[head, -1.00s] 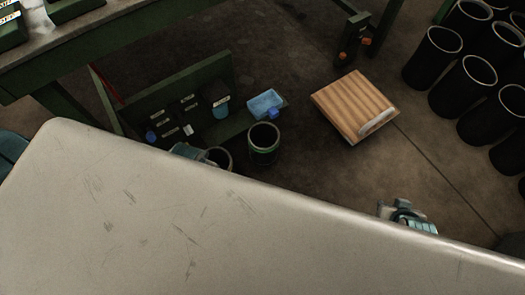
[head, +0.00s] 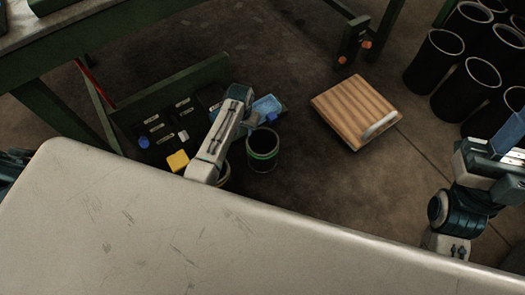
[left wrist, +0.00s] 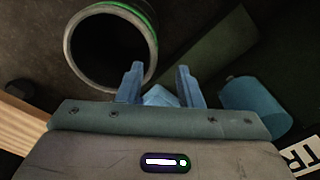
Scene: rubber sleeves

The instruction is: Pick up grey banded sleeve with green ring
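The grey banded sleeve with the green ring (head: 262,152) stands upright on the floor beyond the table edge in the head view. In the left wrist view the rim of an open dark sleeve with a green band (left wrist: 150,20) is at the upper left. My left gripper (left wrist: 158,82) is open and empty, with its blue fingers just beside that rim and apart from it. In the head view my left arm hides part of a second sleeve (head: 224,178).
A pale table (head: 130,225) fills the foreground. A wooden box (head: 352,105) stands right of the sleeve. Several black sleeves (head: 434,60) crowd the upper right.

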